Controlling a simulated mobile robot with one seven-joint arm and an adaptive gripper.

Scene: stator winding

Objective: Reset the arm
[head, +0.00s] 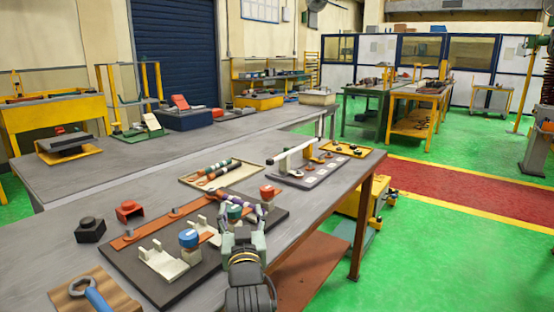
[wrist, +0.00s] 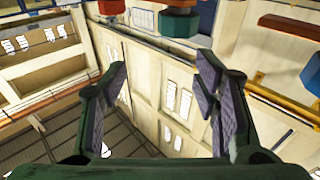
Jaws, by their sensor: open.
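In the head view my gripper (head: 244,224) is above the front bench, over the right part of a dark board (head: 128,262). In the wrist view my gripper (wrist: 160,80) has its two dark green fingers with purple pads spread apart, with nothing between them. Beyond the fingers I see pale walls and panels rather than the bench top. In the head view, a blue-capped knob (head: 189,238) on a pale stand is just left of the gripper. The gripper partly hides the board behind it.
A red button (head: 268,192) sits behind the gripper. A tray with striped rods (head: 214,171) and a grey plate with a white-handled bar (head: 293,156) lie farther back. A blue wrench (head: 96,294) on wood is front left, near a black block (head: 90,229). Green floor is open at right.

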